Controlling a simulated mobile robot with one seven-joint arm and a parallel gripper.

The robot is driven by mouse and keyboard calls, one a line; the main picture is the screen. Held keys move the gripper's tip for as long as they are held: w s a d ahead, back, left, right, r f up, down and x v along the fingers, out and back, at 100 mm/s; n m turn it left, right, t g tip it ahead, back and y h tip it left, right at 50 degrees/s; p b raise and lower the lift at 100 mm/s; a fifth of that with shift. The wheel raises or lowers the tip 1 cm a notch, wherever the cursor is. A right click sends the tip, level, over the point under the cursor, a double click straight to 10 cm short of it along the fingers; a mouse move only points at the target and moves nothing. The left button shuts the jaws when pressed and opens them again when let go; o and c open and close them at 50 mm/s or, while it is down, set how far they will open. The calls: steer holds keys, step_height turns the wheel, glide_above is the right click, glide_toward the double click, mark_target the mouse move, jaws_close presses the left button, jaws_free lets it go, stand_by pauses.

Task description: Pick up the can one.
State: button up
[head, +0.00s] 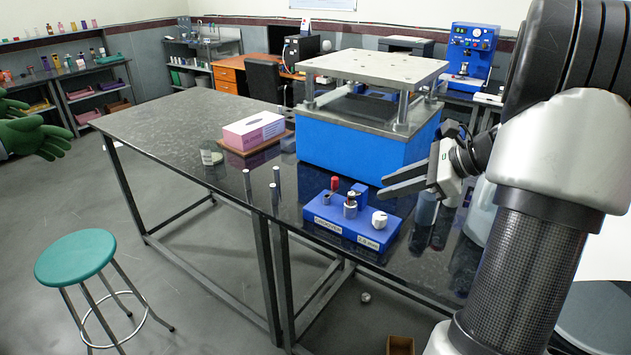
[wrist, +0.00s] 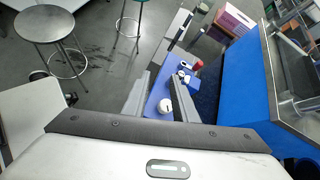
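No label visibly marks can one. Several small dark cylinders with pale tops stand on the black table (head: 165,115): a left one (head: 247,180), a back one (head: 277,176) and a front one (head: 273,194). To their right is a blue labelled block (head: 350,222) holding a red-topped piece (head: 335,184), metal cylinders and a white round piece (head: 379,219). The block (wrist: 155,95) and white piece (wrist: 164,106) also show in the wrist view. My gripper (head: 383,188) is open and empty, above and right of the block, fingers pointing left.
A blue press (head: 340,140) with a metal top plate stands behind the block, close to my gripper. A pink-and-white box (head: 254,131) sits left of the press. The table's left part is clear. A teal stool (head: 75,257) stands on the floor.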

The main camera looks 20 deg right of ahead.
steer(key=d+f+m+t, duration=0.2)
steer(key=d+f+m, duration=0.15)
steer(key=d, duration=0.35)
steer(key=b, duration=0.1)
glide_toward(353, 194)
steer(key=shift+w+a+f+m+y, duration=0.15)
steer(key=shift+w+a+f+m, duration=0.05)
steer(key=shift+w+f, duration=0.2)
steer(key=shift+w+a+f+m+y, duration=0.15)
steer(key=shift+w+a+f, duration=0.05)
steer(key=shift+w+f, duration=0.2)
steer(key=shift+b+x, duration=0.35)
steer(key=shift+x, duration=2.8)
steer(key=shift+r, duration=0.1)
jaws_close()
